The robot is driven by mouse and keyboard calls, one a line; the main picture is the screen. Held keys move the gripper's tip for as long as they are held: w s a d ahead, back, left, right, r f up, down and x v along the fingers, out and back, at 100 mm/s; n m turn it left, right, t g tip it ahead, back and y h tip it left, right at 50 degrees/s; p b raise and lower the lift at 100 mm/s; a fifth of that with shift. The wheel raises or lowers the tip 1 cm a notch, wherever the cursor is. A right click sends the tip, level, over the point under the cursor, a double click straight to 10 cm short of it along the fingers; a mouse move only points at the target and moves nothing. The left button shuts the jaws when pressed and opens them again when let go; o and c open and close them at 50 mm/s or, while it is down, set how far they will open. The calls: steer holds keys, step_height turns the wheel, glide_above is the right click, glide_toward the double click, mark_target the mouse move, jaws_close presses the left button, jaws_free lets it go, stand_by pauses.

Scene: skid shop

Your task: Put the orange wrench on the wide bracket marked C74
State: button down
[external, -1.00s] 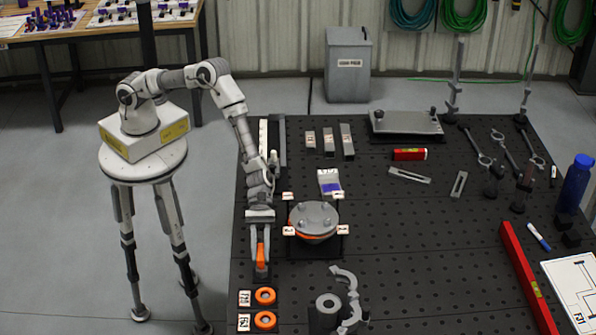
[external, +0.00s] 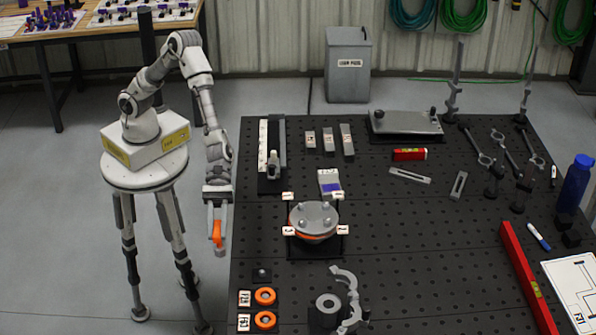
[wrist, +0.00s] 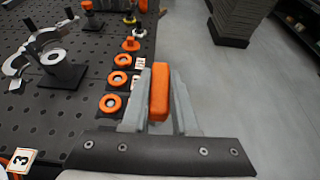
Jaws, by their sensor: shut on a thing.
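My gripper (external: 217,200) hangs in the air just off the table's left edge, over the floor. It is shut on the orange wrench (external: 217,232), whose orange handle shows below the jaws and whose grey end hangs lowest. In the wrist view, the orange handle (wrist: 159,92) stands between the two grey fingers (wrist: 159,108). The wrench is apart from the table. I cannot read any tag as C74, so I cannot tell which fixture is the wide bracket.
The black perforated table (external: 400,240) has two orange rings (external: 265,296) with tags at its front left. A small black block (external: 262,273) with a peg sits behind them. A round grey flange (external: 314,220) stands mid-left. A grey clamp (external: 348,295) is in front.

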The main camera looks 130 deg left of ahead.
steer(key=shift+s+d+r, duration=0.2)
steer(key=shift+d, duration=0.15)
steer(key=shift+r, duration=0.35)
step_height(320, 180, up, 5)
steer(key=shift+f, duration=0.1)
steer(key=s+a+n+t+y+b, duration=0.1)
steer(key=s+a+n+y, duration=0.15)
steer(key=a, duration=1.15)
steer(key=s+a+n+t+y, duration=0.15)
steer(key=a+n+y, duration=0.25)
steer(key=a, duration=0.9)
steer(key=s+a+n+t+y+b, duration=0.1)
steer(key=a+n+t+y, duration=0.15)
steer(key=a, duration=1.15)
steer(key=shift+g+y, duration=0.3)
steer(key=shift+g, duration=0.2)
steer(key=shift+w+a+f+p, duration=0.15)
steer(key=shift+a+f+p, duration=0.45)
steer(key=shift+a+f, duration=1.7)
steer(key=shift+w+a+f+p, duration=0.1)
steer(key=shift+a+f+p, duration=0.5)
steer(key=shift+a+f, duration=1.7)
steer(key=shift+w+a+f+p, duration=0.15)
steer(key=shift+a+f+p, duration=0.75)
steer(key=shift+f, duration=2.5)
steer(key=shift+a+b, duration=0.25)
steer(key=shift+b, duration=0.1)
